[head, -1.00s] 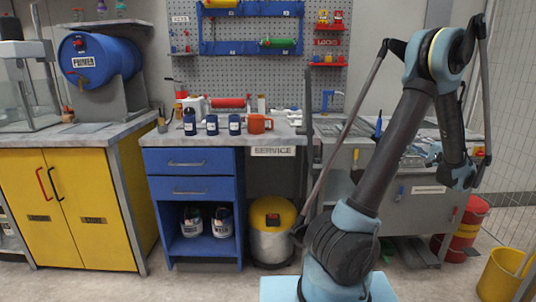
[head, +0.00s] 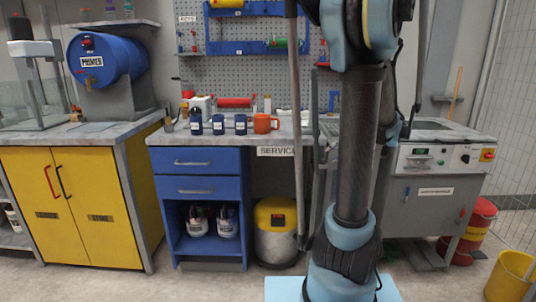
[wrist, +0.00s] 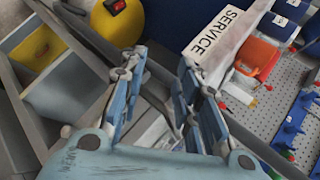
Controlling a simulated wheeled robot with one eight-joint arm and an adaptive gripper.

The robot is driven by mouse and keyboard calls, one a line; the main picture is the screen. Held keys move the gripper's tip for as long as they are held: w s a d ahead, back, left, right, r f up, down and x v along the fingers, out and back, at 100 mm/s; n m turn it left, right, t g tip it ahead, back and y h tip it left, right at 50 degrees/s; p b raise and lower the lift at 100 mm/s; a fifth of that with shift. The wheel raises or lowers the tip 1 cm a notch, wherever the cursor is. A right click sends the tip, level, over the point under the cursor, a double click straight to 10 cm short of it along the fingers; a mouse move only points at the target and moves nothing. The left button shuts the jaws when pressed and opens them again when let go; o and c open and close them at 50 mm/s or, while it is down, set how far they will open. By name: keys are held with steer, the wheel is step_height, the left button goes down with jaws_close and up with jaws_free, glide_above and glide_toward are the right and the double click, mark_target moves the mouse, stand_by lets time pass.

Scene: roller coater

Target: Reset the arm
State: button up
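My arm (head: 357,150) stands nearly upright in the head view, right of centre, in front of the grey machine. My gripper (wrist: 162,75) shows in the wrist view with its two blue fingers apart and no object visible between them. In the head view the arm hides the gripper. Behind the fingers in the wrist view are the bench edge with the SERVICE label (wrist: 215,35) and an orange mug (wrist: 257,55).
A blue drawer unit (head: 197,185) and a yellow cabinet (head: 75,205) stand at left. The grey machine (head: 430,205) is at right, with a red bin (head: 475,225) and a yellow bucket (head: 510,275) beside it. Open floor lies in front of the cabinets.

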steer(key=s+a+f+n+g+h, duration=0.2)
steer(key=s+a+f, duration=0.1)
steer(key=s+a, duration=0.3)
steer(key=s+a+f+n+g+h, duration=0.1)
steer(key=s+a+f+n+g, duration=0.2)
steer(key=s, duration=0.6)
steer(key=s+f+n+h, duration=0.2)
steer(key=s+f+h, duration=0.2)
steer(key=s+f, duration=0.3)
steer(key=shift+s+d+n, duration=0.3)
steer(key=shift+s+d, duration=0.15)
steer(key=shift+s, duration=1.8)
